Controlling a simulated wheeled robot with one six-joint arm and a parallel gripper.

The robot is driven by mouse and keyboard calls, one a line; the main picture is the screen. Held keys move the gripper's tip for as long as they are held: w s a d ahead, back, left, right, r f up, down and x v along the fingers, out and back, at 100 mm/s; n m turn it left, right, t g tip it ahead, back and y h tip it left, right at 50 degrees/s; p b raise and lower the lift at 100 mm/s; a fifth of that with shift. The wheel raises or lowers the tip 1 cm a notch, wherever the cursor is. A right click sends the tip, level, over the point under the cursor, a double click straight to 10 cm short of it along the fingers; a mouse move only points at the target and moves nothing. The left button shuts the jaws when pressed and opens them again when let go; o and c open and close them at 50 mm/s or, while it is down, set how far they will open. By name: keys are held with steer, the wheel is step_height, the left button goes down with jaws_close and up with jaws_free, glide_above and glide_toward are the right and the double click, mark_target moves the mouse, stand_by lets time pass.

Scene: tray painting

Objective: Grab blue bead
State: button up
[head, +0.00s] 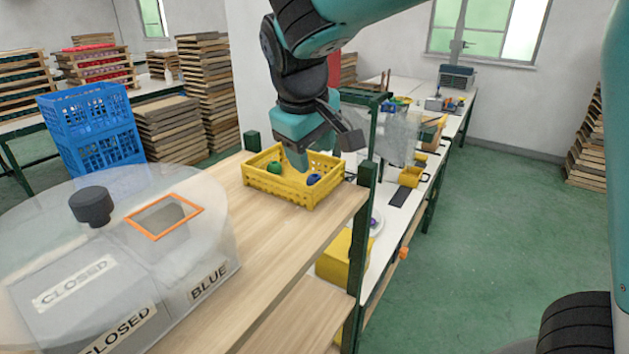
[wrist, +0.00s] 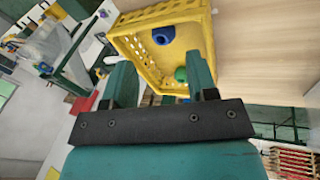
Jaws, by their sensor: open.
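The blue bead (head: 313,180) lies in a yellow crate (head: 279,190) on the wooden shelf, near the crate's right front side. It also shows in the wrist view (wrist: 163,34), by the crate's wall and beyond my fingertips. A green bead (head: 275,168) lies in the same crate, to the left of the blue one; in the wrist view it (wrist: 181,74) shows between my fingers. My gripper (head: 299,165) is over the crate, pointing down. In the wrist view my gripper (wrist: 163,75) has its two fingers apart, and the blue bead is not between them.
A clear round cover with a black knob (head: 91,205) stands on the shelf at left, over boxes labelled CLOSED and BLUE (head: 210,283). An orange-framed opening (head: 165,215) is in it. A green post (head: 363,190) rises beside the crate. Bare shelf (head: 265,235) lies in front.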

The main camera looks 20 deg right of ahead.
mark_target(315, 182)
steer(key=shift+p+x, duration=1.05)
steer(key=shift+x, duration=1.95)
steer(key=c, duration=0.8)
